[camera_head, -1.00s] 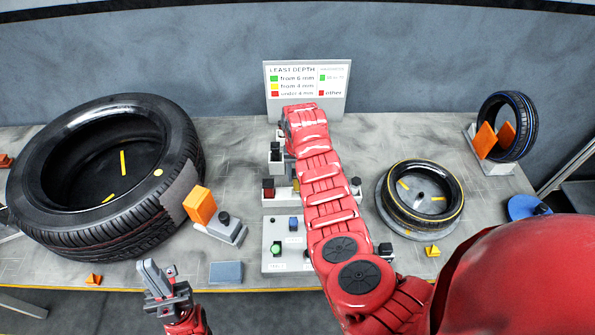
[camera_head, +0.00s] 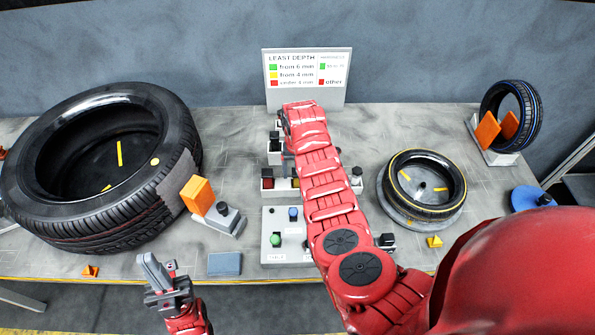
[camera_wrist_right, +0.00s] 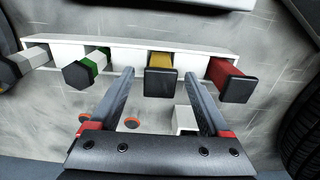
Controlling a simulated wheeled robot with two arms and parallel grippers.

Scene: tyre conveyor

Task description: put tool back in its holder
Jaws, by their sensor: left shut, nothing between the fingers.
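My right gripper (camera_wrist_right: 158,82) is open, its two fingers apart in the right wrist view. A tool with a yellow body and black square end (camera_wrist_right: 160,80) shows in the gap between the fingertips; I see no grip on it. It stands at a white rack (camera_wrist_right: 128,52). A green-and-white tool (camera_wrist_right: 85,70) is left of the fingers and a red tool (camera_wrist_right: 232,80) is right of them, both with black ends. In the head view my right arm hides much of the rack and gripper. My left gripper (camera_head: 150,270) is shut and empty in front of the table edge.
A large tyre (camera_head: 95,215) lies at the left, a small yellow-rimmed tyre (camera_head: 408,205) at the right, and a blue-striped tyre (camera_head: 535,115) stands far right. A button panel (camera_head: 272,254) is in front of the rack. A sign (camera_head: 341,91) stands behind.

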